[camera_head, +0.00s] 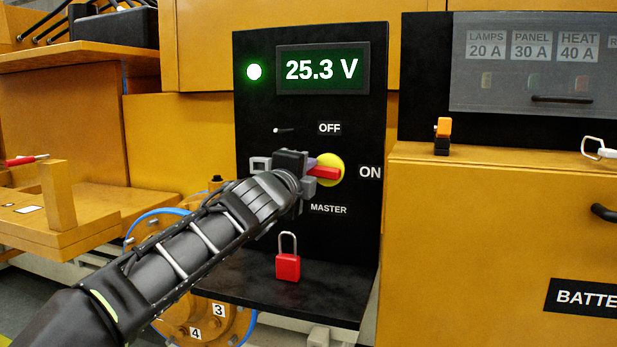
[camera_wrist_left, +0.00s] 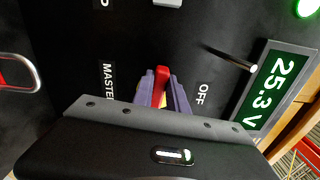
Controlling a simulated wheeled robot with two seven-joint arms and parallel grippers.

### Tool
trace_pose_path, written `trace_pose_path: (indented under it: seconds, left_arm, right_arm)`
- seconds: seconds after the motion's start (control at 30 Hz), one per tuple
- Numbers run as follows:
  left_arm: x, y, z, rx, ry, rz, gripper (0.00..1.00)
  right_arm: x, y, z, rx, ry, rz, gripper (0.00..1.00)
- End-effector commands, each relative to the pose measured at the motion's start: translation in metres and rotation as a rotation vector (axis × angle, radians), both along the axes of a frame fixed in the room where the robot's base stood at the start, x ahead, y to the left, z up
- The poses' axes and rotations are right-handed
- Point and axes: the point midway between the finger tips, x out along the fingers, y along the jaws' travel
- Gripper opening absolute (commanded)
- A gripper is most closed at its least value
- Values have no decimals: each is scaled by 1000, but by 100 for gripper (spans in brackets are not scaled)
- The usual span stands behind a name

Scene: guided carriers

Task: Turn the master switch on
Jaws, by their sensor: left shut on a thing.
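The master switch is a red handle (camera_head: 324,173) on a yellow disc (camera_head: 337,166), set in a black panel (camera_head: 262,112). The handle lies about level, its free end pointing right toward the ON label (camera_head: 370,172). My left gripper (camera_head: 312,174) is shut on the red handle from the left and hides part of it and of the disc. In the left wrist view the red handle (camera_wrist_left: 161,84) stands between the purple-grey fingers (camera_wrist_left: 160,97). The display (camera_head: 322,69) reads 25.3 V and the lamp (camera_head: 254,72) glows green. My right gripper is not in view.
A red padlock (camera_head: 288,266) stands on the black shelf (camera_head: 335,290) below the switch. A thin pin (camera_head: 284,130) sticks out above the gripper. An orange-capped piece (camera_head: 443,131) stands on the yellow cabinet (camera_head: 480,230) at right. A wooden-coloured bracket (camera_head: 60,200) is at left.

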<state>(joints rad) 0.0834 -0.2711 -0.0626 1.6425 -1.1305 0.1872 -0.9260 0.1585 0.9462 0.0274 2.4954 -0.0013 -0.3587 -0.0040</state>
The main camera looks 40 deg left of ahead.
Motion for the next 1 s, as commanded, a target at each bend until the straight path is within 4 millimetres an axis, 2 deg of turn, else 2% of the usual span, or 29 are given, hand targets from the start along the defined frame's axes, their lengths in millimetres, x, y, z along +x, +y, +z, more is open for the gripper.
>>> trace_pose_path:
  seconds: [0.3,0.73,0.77,1.0]
  left_arm:
    - [0,0,-5,-109,-35,1,0]
    - [0,0,-6,-123,-39,1,0]
    - [0,0,-6,-123,-39,1,19]
    - [0,0,-5,-121,-39,1,39]
  right_arm:
    - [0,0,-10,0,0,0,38]
    - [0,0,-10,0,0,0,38]
    - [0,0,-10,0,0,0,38]
    - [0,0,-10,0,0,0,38]
